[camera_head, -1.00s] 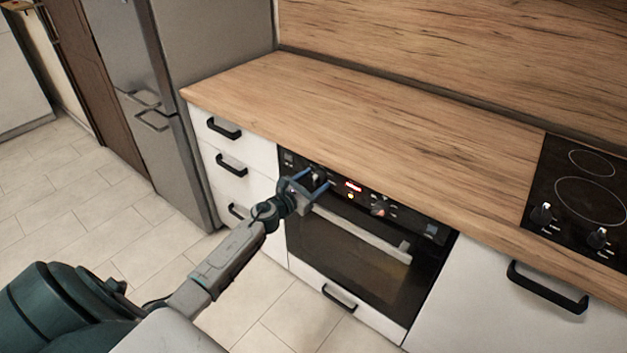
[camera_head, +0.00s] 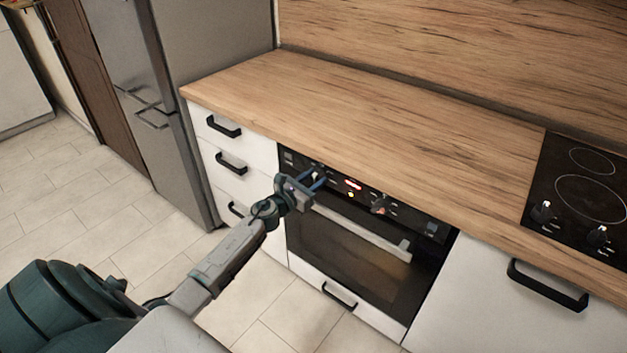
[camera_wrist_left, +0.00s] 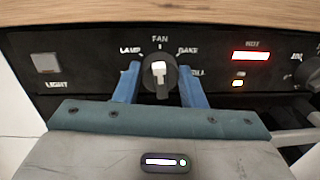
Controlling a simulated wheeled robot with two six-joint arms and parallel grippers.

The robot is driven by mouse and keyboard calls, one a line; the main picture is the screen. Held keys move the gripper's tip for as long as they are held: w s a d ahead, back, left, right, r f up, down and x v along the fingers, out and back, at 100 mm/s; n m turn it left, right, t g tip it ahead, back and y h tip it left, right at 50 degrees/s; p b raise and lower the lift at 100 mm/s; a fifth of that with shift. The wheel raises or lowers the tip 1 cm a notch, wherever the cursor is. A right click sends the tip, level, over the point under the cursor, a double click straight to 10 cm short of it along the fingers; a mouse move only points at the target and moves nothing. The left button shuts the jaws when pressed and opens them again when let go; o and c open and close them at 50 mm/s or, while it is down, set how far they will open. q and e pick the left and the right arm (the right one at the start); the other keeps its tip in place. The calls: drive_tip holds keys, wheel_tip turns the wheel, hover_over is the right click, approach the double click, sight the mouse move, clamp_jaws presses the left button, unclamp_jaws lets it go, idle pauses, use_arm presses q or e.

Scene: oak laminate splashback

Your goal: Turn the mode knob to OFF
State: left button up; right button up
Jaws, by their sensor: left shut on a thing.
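The mode knob (camera_wrist_left: 158,74) is a dark round knob with a pale pointer bar, on the oven's black control panel (camera_wrist_left: 90,60). LAMP, FAN and BAKE labels show around it, and a partly covered label at right. The pointer appears to be upright, toward FAN. No OFF label can be read; the panel below the knob is hidden by my gripper. My left gripper (camera_wrist_left: 160,84) is shut on the knob, a blue finger on each side. In the head view my left gripper (camera_head: 314,183) is at the panel's left part, largely covering the knob.
A lit red HOT display (camera_wrist_left: 251,56) and a LIGHT button (camera_wrist_left: 46,63) flank the knob. Another knob (camera_head: 380,206) is further right. The oven handle (camera_head: 365,235) runs below the panel. The wooden countertop (camera_head: 330,115) above is bare.

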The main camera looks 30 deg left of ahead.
use_arm(q)
drive_tip(key=n, duration=0.7)
drive_tip(key=shift+a+f, duration=0.1)
drive_tip(key=shift+n+y, duration=0.3)
drive_tip(key=shift+n, duration=0.8)
drive_tip(key=n, duration=0.3)
drive_tip(key=shift+n+t, duration=0.3)
drive_tip(key=shift+n, duration=0.1)
drive_tip(key=n, duration=0.3)
drive_tip(key=shift+p, duration=0.4)
drive_tip(key=shift+n+y, duration=0.4)
drive_tip(key=shift+n, duration=0.2)
drive_tip(key=shift+f+n+p, duration=0.15)
drive_tip(key=shift+n+p, duration=0.15)
drive_tip(key=shift+n, duration=0.6)
use_arm(e)
drive_tip(key=shift+s+d+r, duration=0.1)
drive_tip(key=shift+s+r, duration=0.15)
drive_tip(key=shift+s, duration=0.6)
use_arm(q)
drive_tip(key=o, duration=1)
